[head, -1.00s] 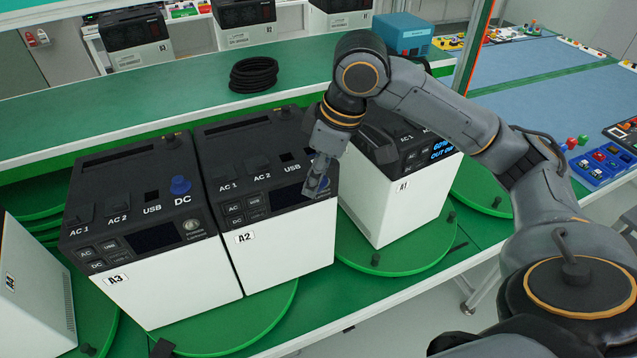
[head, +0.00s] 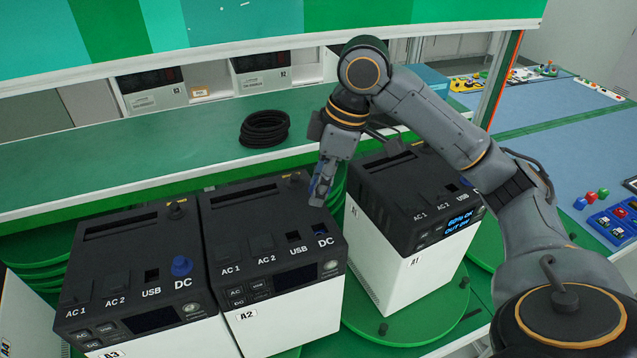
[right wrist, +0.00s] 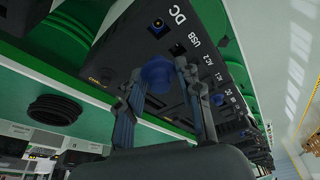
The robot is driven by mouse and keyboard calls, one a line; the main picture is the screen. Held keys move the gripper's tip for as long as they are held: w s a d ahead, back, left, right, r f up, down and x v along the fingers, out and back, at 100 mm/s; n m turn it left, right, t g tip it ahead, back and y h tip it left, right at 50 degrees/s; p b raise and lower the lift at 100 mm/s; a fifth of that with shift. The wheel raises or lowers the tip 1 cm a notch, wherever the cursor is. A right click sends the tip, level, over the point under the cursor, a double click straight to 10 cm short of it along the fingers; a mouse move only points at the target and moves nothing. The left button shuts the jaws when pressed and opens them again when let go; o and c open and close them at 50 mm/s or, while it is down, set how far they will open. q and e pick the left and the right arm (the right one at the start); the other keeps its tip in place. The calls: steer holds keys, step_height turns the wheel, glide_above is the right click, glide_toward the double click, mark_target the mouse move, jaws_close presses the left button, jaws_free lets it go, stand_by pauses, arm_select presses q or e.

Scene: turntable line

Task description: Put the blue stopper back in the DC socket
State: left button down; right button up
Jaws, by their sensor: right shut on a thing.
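My right gripper (head: 320,190) is shut on the blue stopper (right wrist: 157,74), which shows between its fingers in the right wrist view. In the head view the fingers mostly hide the stopper. The gripper is above the back right part of the black-topped unit A2 (head: 262,222). The DC socket (head: 327,239) of A2 is uncovered and lies in front of the gripper, apart from the stopper. In the right wrist view the socket (right wrist: 157,23) shows as an open hole. My left gripper is not in view.
Unit A3 (head: 130,265) stands left of A2, with its own blue stopper (head: 181,266) at its DC mark. Unit A1 (head: 410,205), its display lit, stands to the right on a green turntable (head: 425,325). A black cable coil (head: 264,129) lies on the green shelf behind.

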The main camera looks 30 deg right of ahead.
steer(key=shift+s+a+f, duration=0.3)
steer(key=shift+s+f, duration=0.15)
steer(key=shift+f, duration=0.2)
steer(key=f, duration=0.4)
steer(key=shift+w+d+f, duration=0.2)
steer(key=shift+w, duration=0.05)
steer(key=shift+s+a+f+b, duration=0.15)
steer(key=shift+f+b, duration=0.2)
steer(key=shift+f, duration=0.1)
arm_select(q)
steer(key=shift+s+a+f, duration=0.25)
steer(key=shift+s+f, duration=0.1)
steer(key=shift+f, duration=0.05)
arm_select(e)
steer(key=shift+f, duration=0.1)
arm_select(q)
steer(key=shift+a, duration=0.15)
arm_select(e)
steer(key=shift+f, duration=0.7)
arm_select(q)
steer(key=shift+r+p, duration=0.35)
arm_select(e)
steer(key=shift+r, duration=0.1)
